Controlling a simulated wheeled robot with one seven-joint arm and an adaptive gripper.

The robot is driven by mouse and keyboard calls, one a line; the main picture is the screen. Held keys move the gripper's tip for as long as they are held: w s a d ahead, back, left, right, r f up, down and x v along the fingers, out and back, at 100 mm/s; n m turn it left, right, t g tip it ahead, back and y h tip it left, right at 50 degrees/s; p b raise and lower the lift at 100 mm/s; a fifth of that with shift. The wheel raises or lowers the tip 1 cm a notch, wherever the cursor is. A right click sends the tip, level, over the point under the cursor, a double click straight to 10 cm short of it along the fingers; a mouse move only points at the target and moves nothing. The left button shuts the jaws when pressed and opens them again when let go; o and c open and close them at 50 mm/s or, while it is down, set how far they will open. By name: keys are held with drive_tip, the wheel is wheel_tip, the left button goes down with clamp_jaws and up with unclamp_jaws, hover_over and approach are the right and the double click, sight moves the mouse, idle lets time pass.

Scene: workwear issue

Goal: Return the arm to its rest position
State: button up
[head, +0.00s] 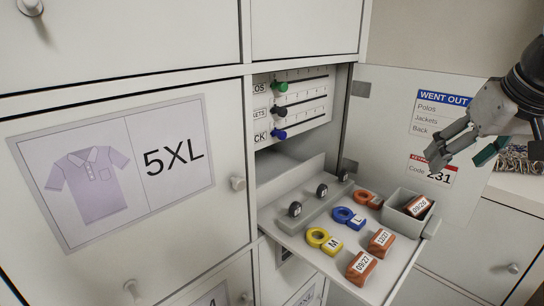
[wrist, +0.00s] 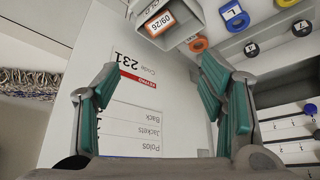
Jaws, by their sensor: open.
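My gripper (head: 462,147) is at the upper right in the head view, in front of the open door of a locker compartment. Its fingers are spread and nothing is between them. In the wrist view my gripper (wrist: 160,95) shows two teal-padded fingers wide apart, with the white door (wrist: 150,98) and its notes behind them. It is apart from the pull-out tray (head: 385,280) and the things on it. My arm comes in from the right edge of the head view; most of it is out of view.
The tray holds a grey bin (head: 398,222) with a block dated 09/26, orange blocks (head: 361,268) and coloured ring tags (head: 323,240). Above are sliders with coloured knobs (head: 280,111). A closed 5XL door (head: 120,180) is left. A counter (head: 520,190) stands at right.

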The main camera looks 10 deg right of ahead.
drive_tip(key=s+a+f, duration=0.4)
drive_tip(key=s+a, duration=0.1)
drive_tip(key=a, duration=0.3)
drive_tip(key=s+a+f+n, duration=0.1)
drive_tip(key=s+a+f, duration=0.2)
drive_tip(key=s+a, duration=0.3)
drive_tip(key=a, duration=0.3)
drive_tip(key=shift+s+f+g+y, duration=0.2)
drive_tip(key=shift+f+g+y, duration=0.2)
drive_tip(key=shift+d, duration=0.1)
idle(0.4)
